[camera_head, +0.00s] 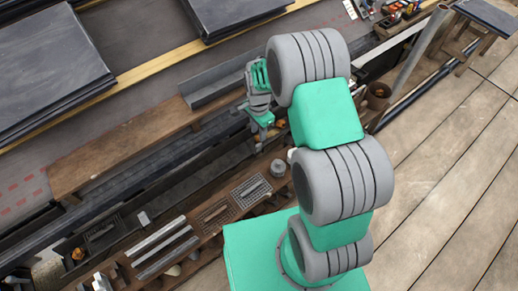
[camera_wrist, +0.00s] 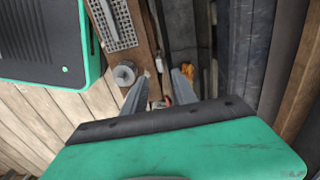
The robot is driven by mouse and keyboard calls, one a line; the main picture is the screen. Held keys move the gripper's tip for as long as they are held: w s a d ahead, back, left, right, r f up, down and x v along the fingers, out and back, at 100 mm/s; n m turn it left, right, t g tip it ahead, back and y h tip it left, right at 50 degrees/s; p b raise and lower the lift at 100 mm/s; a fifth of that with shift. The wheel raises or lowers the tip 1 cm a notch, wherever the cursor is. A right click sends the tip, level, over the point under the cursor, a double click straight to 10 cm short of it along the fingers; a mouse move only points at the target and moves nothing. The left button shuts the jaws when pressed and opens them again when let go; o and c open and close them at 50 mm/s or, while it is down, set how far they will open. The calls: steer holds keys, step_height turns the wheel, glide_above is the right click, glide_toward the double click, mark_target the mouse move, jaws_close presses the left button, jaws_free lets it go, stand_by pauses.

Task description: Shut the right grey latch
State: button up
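My gripper (camera_wrist: 161,73) is open in the wrist view, with its two grey fingers apart and nothing clearly held between them. A small red and pale thing lies in the shadow beyond the fingers; it is too small and partly covered to name. In the head view my gripper (camera_head: 262,122) points down over the dark gap beside the wooden bench, and its fingertips are hard to make out. I cannot pick out the right grey latch with certainty in either view.
A brown wooden bench (camera_head: 130,150) runs along the roof edge. A lower shelf holds metal mesh trays (camera_head: 252,190), grey bars (camera_head: 160,245) and a round grey tin (camera_head: 278,168). The tin (camera_wrist: 126,76) is left of the fingers.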

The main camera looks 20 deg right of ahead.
mark_target(259, 144)
step_height(259, 144, down, 8)
steer(key=shift+r+b, duration=0.15)
steer(key=shift+b, duration=0.45)
jaws_close()
